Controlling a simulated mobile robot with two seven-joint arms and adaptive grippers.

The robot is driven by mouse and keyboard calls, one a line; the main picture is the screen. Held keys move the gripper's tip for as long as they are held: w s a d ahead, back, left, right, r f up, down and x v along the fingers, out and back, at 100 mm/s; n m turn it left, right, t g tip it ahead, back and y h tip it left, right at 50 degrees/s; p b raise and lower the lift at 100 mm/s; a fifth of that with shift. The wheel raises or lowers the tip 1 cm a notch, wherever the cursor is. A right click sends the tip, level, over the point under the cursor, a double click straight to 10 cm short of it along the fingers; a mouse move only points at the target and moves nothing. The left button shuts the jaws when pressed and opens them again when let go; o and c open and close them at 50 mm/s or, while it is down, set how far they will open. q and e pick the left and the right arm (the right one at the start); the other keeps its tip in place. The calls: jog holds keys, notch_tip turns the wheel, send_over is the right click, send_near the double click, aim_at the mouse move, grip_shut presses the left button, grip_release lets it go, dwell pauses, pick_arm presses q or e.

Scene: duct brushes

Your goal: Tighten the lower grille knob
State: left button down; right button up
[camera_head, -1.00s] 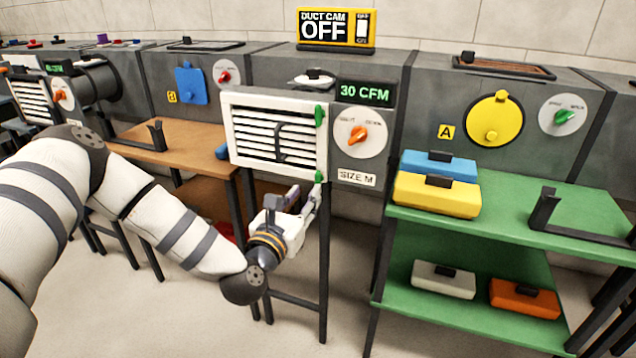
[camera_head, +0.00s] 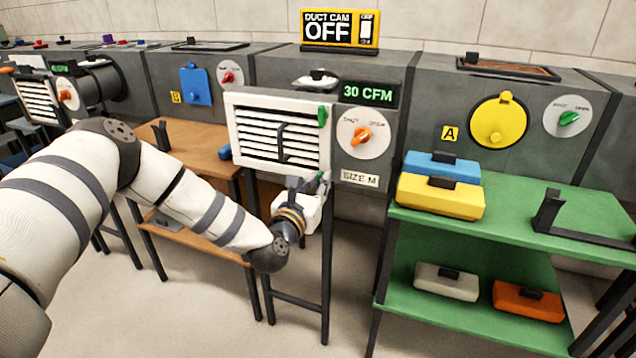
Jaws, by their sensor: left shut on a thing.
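The lower green knob (camera_head: 321,176) is at the bottom right corner, mostly hidden by my gripper. My left gripper (camera_head: 316,184) reaches up from below and is shut on the lower knob. My right gripper is not in view.
A dial with an orange knob (camera_head: 361,136) is right of the grille, under a 30 CFM display (camera_head: 368,94). A green shelf (camera_head: 500,218) with coloured boxes stands at right. A brown table (camera_head: 190,143) is at left.

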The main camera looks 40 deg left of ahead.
pick_arm(q)
jog(key=shift+f+m+p, duration=0.2)
jog(key=shift+m+p, duration=1.05)
jog(key=shift+m, duration=7.5)
jog(key=shift+f+m+p, duration=0.2)
jog(key=shift+m+p, duration=1)
jog(key=shift+m, duration=7.55)
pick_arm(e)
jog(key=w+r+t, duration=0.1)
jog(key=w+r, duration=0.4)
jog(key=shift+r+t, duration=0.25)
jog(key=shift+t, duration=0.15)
